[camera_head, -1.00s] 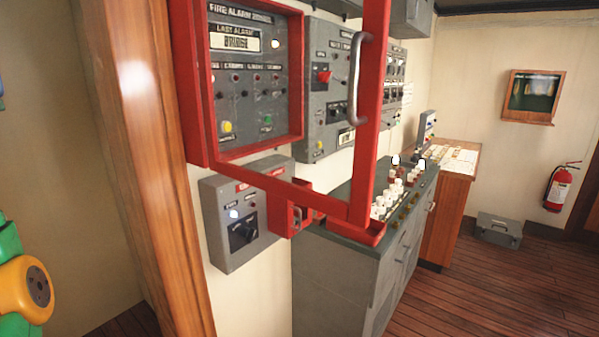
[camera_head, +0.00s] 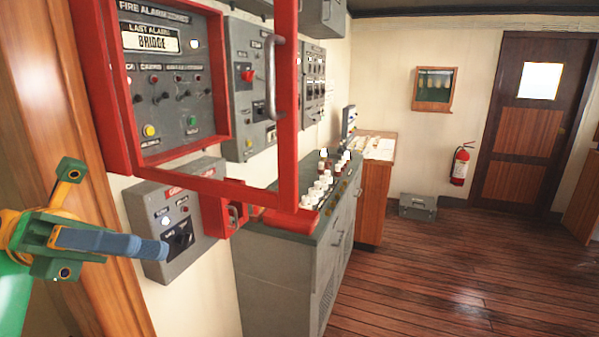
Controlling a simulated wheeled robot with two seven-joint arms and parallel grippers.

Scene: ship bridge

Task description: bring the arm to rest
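My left gripper (camera_head: 140,246) is at the left edge, in front of the wooden post, with its green and yellow body and a blue-grey finger part pointing right. Its tip overlaps the grey switch box (camera_head: 160,206) in the picture; I cannot tell whether it touches. The finger part is seen side-on, so I cannot tell whether the gripper is open or shut, and no held thing is clearly visible. My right gripper is out of view.
The red-framed fire alarm panel (camera_head: 168,92) has its red door frame (camera_head: 288,110) swung out into the room. A grey console (camera_head: 262,262) stands below it. A toolbox (camera_head: 417,206) and a fire extinguisher (camera_head: 461,165) are at the back wall. The wooden floor (camera_head: 440,275) at right is clear.

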